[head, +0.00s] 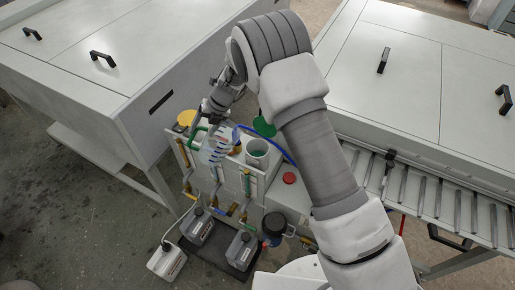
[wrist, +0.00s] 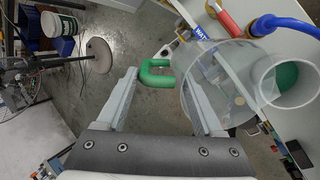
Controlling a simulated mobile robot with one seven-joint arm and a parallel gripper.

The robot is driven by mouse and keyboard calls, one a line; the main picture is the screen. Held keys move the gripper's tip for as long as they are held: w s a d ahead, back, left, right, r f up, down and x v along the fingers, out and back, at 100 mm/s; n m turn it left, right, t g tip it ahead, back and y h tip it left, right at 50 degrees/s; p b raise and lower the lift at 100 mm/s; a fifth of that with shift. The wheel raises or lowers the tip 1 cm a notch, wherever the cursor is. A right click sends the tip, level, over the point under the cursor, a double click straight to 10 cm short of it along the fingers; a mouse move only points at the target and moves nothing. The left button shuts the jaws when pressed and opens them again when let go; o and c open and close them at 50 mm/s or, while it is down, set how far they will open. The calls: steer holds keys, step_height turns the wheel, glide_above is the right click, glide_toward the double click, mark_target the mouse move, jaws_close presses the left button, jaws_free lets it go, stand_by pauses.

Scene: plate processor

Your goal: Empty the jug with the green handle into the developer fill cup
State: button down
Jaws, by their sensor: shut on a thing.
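The clear jug (head: 214,151) has dark blue markings and a green handle (head: 197,136). It is held above the left part of the filling station, just left of the open white cup (head: 257,147). My gripper (wrist: 158,76) is shut on the green handle (wrist: 157,64); its fingers lie either side of it. In the wrist view the clear jug (wrist: 215,88) overlaps the left edge of the white cup (wrist: 258,82), which is greenish inside. I cannot tell whether they touch, how much is in the jug, or read a label on the cup.
A green round lid (head: 264,127) stands behind the cup, and a yellow lid (head: 186,118) is at the left. A blue hose (head: 277,146) runs close behind the cup. A red cap (head: 290,178) is to the right. Large white machine housings (head: 75,60) flank the station.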

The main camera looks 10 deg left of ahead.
mark_target(188, 145)
steer(key=shift+s+a+r+t+h, duration=0.25)
steer(key=shift+a+h, duration=0.1)
steer(key=shift+a, duration=0.25)
steer(key=shift+s+a+r+t+h, duration=0.1)
steer(key=shift+s+a+t+h, duration=0.1)
steer(key=shift+a+h, duration=0.25)
steer(key=shift+s+a+f+t+h, duration=0.15)
steer(key=shift+s+a+f+h, duration=0.1)
steer(key=shift+a+h, duration=0.25)
steer(key=shift+s+a+f+t+h, duration=0.15)
steer(key=shift+a+f+h, duration=0.15)
steer(key=shift+a, duration=0.25)
steer(key=shift+s+a+f+h+b, duration=0.1)
steer(key=shift+f+h+b, duration=0.2)
steer(key=shift+f, duration=0.2)
steer(key=shift+s+a+f, duration=0.15)
steer(key=shift+a+f, duration=0.1)
steer(key=shift+a, duration=0.15)
steer(key=shift+d+f+h, duration=0.15)
steer(key=shift+f+h, duration=0.25)
steer(key=shift+f, duration=0.05)
steer(key=shift+f+b, duration=0.3)
steer(key=shift+b, duration=0.05)
steer(key=shift+s+a+f+t, duration=0.15)
steer(key=shift+a+f+t, duration=0.1)
steer(key=shift+a, duration=0.2)
steer(key=shift+r, duration=0.1)
